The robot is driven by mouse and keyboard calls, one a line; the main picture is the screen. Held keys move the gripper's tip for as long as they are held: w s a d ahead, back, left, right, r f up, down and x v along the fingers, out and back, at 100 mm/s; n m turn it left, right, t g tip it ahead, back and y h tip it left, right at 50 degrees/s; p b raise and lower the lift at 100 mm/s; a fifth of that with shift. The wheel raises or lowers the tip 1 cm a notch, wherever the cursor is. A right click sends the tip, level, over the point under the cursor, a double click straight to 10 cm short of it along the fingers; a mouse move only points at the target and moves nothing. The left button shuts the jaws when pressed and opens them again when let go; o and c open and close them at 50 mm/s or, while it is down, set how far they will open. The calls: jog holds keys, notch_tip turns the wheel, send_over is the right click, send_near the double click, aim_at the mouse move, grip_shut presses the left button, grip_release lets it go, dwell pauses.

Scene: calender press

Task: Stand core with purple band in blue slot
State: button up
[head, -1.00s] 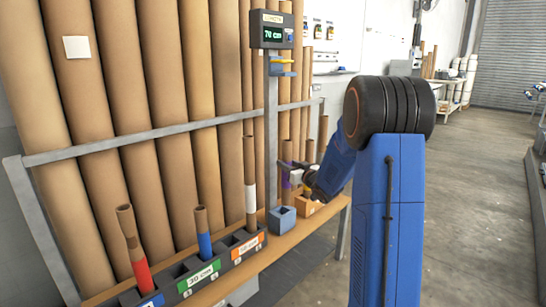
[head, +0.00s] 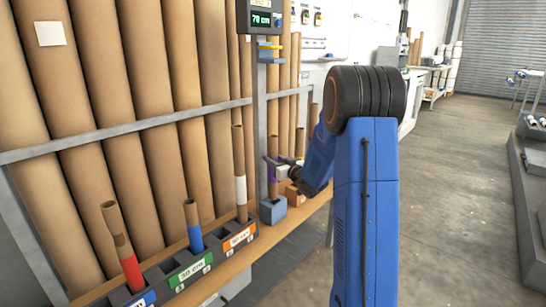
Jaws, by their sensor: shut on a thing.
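The brown core with a purple band (head: 272,173) is upright at the measuring post. My gripper (head: 275,164) is shut on it near the band, reaching in from the right. Its lower end meets the outline of a blue-grey block (head: 272,211); I cannot tell whether it stands in it or is just above or behind. The dark slotted rack (head: 218,254) at lower left carries blue (head: 143,301), green (head: 190,272) and orange (head: 239,238) labels. The blue-labelled part is cut by the bottom edge, so its slots show only partly.
Cores with a red band (head: 130,270), a blue band (head: 195,236) and a white band (head: 240,187) stand in the rack. The post's display (head: 261,19) reads 70 cm. Tall tubes lean behind a rail.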

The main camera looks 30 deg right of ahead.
aim_at(276, 183)
notch_tip(276, 183, down, 6)
dwell(1.0)
jog(key=shift+f, duration=2.45)
dwell(0.5)
jog(key=o, duration=1.1)
jog(key=shift+o, duration=0.2)
jog(key=shift+s, duration=0.1)
jog(key=s+d, duration=0.1)
jog(key=s, duration=1.6)
jog(key=shift+d, duration=0.25)
jog(key=shift+s, duration=0.1)
